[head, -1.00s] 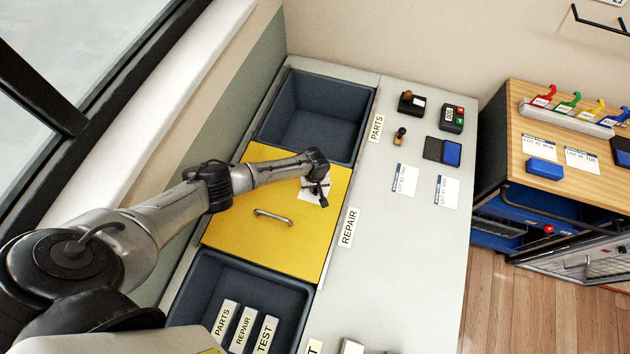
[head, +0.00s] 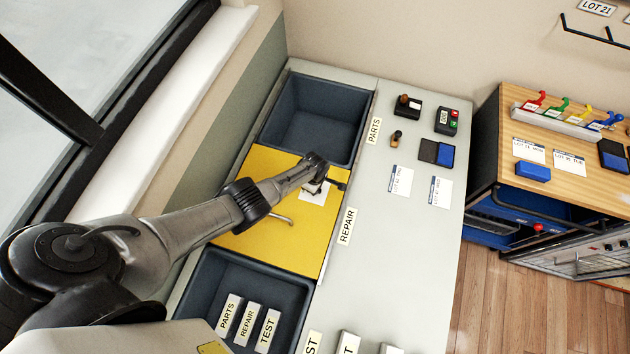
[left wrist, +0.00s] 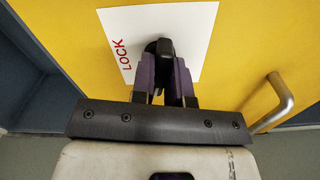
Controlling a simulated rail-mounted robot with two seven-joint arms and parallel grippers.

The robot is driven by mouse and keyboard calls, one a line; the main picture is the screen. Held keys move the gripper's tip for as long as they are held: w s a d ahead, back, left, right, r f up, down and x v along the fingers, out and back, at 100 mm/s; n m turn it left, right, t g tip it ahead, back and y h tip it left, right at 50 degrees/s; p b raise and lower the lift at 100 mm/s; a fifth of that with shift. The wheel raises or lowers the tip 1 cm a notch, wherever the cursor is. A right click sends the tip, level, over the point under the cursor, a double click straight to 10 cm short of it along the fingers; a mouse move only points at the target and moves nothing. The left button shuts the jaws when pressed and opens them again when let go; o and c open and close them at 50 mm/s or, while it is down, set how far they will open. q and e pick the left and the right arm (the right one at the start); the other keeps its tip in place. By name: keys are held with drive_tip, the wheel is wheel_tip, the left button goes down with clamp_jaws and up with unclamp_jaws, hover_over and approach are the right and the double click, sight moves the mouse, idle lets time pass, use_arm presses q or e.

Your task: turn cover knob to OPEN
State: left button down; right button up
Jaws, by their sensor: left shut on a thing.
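The yellow cover (head: 285,245) lies over the middle bin of the counter and also fills much of the left wrist view (left wrist: 255,50). A white label plate on it (left wrist: 195,25) shows the red word LOCK on its left part; no OPEN mark is visible. The black cover knob (left wrist: 160,46) stands on this plate between my fingertips. My left gripper (left wrist: 165,68) is shut on the knob, with a purple-sided finger on each side. In the head view my wrist mostly hides the knob. My right gripper is not in view.
A metal handle (left wrist: 283,98) sticks up from the cover beside my gripper. An open empty bin (head: 315,115) lies behind the cover. A front bin (head: 205,275) holds signs reading PARTS, REPAIR and TEST. Stamps and cards lie on the counter to the right.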

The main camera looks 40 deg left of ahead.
use_arm(q)
drive_tip(key=shift+n, duration=1.5)
drive_tip(key=c, duration=1.1)
unclamp_jaws()
drive_tip(key=shift+r+p, duration=4.45)
drive_tip(key=shift+r, duration=2.45)
